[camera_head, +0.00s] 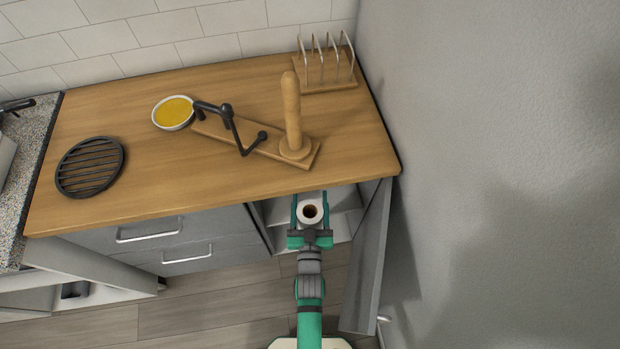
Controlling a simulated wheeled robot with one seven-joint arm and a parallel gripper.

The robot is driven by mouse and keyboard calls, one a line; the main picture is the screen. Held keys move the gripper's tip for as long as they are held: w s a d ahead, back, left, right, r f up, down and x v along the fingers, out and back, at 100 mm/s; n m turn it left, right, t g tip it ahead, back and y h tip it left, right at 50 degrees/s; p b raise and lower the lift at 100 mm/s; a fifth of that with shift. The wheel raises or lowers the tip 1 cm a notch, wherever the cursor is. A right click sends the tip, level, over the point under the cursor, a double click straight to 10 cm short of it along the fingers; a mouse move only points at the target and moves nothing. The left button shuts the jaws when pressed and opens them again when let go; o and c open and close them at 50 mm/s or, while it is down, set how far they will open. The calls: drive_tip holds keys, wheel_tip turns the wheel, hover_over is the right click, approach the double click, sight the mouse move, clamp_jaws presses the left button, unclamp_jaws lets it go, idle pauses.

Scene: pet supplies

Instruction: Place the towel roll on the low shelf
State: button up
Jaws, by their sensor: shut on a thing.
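Pale shelf surfaces (343,197) show inside, beside and behind the roll. I cannot tell whether the roll touches a shelf, and the lower part of the roll is hidden by my gripper.
The grey cabinet door (366,265) stands open on the right, close to my arm. The wooden counter (100,205) overhangs the opening. On it are a wooden holder with an upright post (291,115), a toast rack (327,68), a yellow-filled bowl (173,112) and a black trivet (89,167).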

drive_tip(key=w+f, duration=0.3)
drive_tip(key=w, duration=1.5)
drive_tip(key=shift+f, duration=0.3)
